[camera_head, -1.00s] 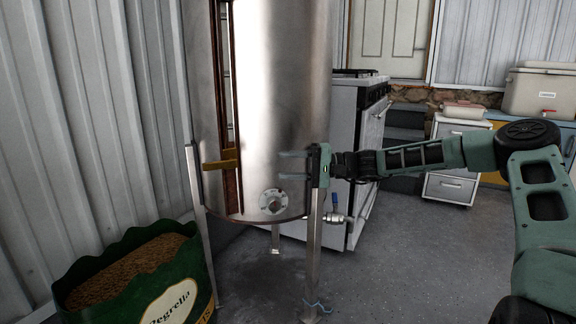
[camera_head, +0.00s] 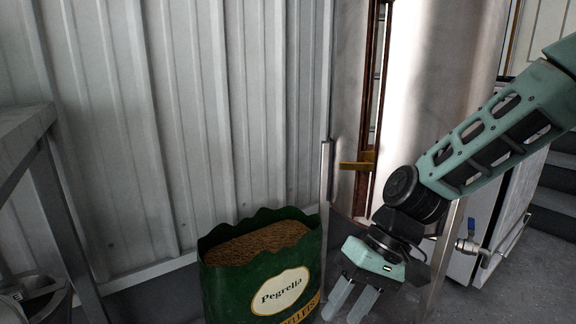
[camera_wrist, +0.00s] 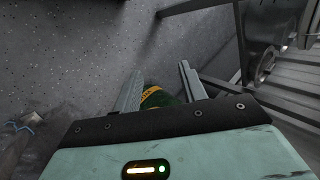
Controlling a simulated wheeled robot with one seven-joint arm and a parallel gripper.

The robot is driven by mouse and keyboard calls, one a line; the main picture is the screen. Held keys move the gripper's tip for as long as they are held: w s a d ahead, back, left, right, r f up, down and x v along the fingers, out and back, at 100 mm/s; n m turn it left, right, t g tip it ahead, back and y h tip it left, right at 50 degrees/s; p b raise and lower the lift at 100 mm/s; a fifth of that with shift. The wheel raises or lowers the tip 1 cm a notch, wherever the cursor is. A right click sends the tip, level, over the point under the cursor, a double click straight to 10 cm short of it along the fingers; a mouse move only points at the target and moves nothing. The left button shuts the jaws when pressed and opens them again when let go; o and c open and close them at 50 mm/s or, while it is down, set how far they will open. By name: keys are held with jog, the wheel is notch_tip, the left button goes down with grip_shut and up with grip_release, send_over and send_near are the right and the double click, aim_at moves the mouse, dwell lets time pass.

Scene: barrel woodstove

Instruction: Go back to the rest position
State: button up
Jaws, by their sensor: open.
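My gripper (camera_head: 352,303) hangs in front of the metal barrel in the head view, fingers pointing down and to the left, apart and empty. In the wrist view my gripper (camera_wrist: 160,85) shows two grey fingers with a gap between them. A piece of the green pellet bag (camera_wrist: 160,98) shows beyond that gap. The tall shiny barrel (camera_head: 430,100) stands behind my arm on metal legs. A yellow-brown latch (camera_head: 355,165) sits on its copper-edged vertical slot.
The green Pegrella pellet bag (camera_head: 262,275), open and full of pellets, stands left of my gripper. A metal frame (camera_head: 65,215) stands at the far left. The corrugated wall (camera_head: 170,120) is behind. A white cabinet (camera_head: 510,215) stands right of the barrel.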

jog(key=s+d+r+n+t+h, duration=0.2)
jog(key=s+h, duration=0.1)
jog(key=s, duration=0.4)
jog(key=s+d+r+n+t+h, duration=0.1)
jog(key=s+d+n+h, duration=0.15)
jog(key=s, duration=0.55)
notch_tip(320, 180, up, 38)
jog(key=p, duration=3.8)
jog(key=shift+w+r+m, duration=0.2)
jog(key=shift+w+m, duration=0.05)
jog(key=shift+m, duration=0.1)
jog(key=shift+d, duration=0.15)
